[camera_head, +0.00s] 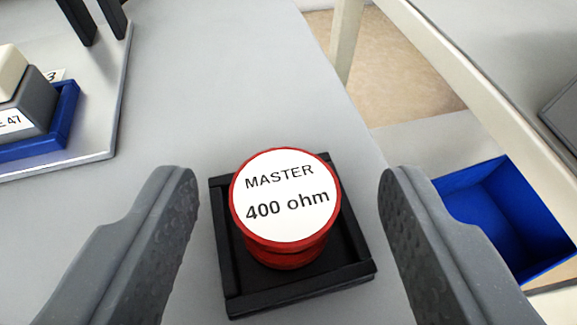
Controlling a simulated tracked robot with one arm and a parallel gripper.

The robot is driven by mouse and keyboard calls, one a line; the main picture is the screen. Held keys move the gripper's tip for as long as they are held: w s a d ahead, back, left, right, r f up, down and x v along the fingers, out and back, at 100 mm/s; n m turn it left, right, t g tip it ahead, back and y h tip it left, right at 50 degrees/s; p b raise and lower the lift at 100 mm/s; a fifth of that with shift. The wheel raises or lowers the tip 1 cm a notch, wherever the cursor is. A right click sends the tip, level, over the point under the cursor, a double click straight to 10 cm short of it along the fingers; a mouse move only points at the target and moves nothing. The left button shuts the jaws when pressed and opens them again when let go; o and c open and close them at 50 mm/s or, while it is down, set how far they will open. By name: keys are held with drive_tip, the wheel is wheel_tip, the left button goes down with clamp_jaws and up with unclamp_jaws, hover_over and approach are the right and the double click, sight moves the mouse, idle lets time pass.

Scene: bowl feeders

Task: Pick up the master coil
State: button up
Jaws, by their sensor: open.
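The master coil (286,197) is a red spool with a white top label reading "MASTER 400 ohm". It stands upright in a square black holder (300,304) with raised edges on the grey table. My gripper (290,195) is open, with one dark grey finger to the left of the coil and one to the right. Both fingers appear apart from the coil, with visible gaps on each side. The lower part of the coil is partly hidden by its own top.
At the left, a raised grey plate (105,100) carries a blue tray (62,125) holding a grey labelled block (25,105). Black posts (78,20) stand behind. At the right, beyond the table edge, is an empty blue bin (520,220) beside a pale frame (480,85).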

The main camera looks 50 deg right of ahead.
drive_tip(key=c, duration=1.1)
drive_tip(key=shift+o, duration=0.2)
drive_tip(key=shift+r, duration=0.1)
